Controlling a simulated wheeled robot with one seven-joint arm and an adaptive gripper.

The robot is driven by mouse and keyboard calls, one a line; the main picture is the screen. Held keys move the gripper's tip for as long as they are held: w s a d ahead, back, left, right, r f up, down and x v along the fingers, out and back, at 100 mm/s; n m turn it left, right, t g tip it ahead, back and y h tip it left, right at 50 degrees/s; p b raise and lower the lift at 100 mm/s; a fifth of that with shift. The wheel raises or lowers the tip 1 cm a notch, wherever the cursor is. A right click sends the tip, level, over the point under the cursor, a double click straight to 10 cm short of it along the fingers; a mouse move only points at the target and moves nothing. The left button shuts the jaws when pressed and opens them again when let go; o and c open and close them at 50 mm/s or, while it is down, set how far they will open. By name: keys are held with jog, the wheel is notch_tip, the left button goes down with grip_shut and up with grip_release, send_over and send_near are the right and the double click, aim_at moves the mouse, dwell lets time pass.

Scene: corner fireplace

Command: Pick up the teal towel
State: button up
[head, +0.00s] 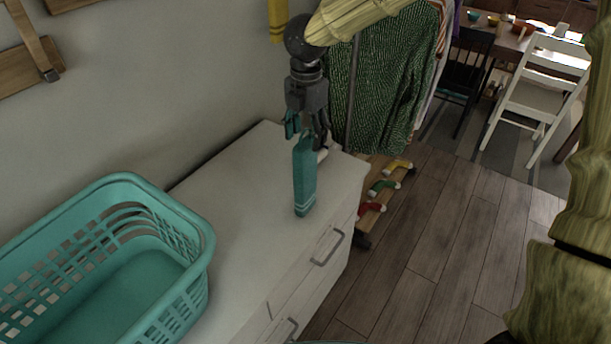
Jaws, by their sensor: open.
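The teal towel (305,182) is a narrow folded shape with pale stripes near its lower end. It is at the far end of the white dresser top, close to its drawer side. My gripper (306,132) points down at the towel's upper end, with its fingers apart. The fingers overlap the towel's upper end in the picture. I cannot tell whether they touch it or how far they are above it.
A teal laundry basket (185,215) stands on the near left of the dresser (240,205). A wall runs behind it. A clothes rack with a green patterned garment (385,85) stands beyond the dresser. Chairs and a table are at the upper right.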

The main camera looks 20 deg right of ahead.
aim_at(306, 143)
jog(key=shift+s+f, duration=0.15)
jog(key=shift+f, duration=0.3)
jog(key=shift+f+p, duration=0.65)
jog(key=shift+f, duration=1.2)
grip_shut()
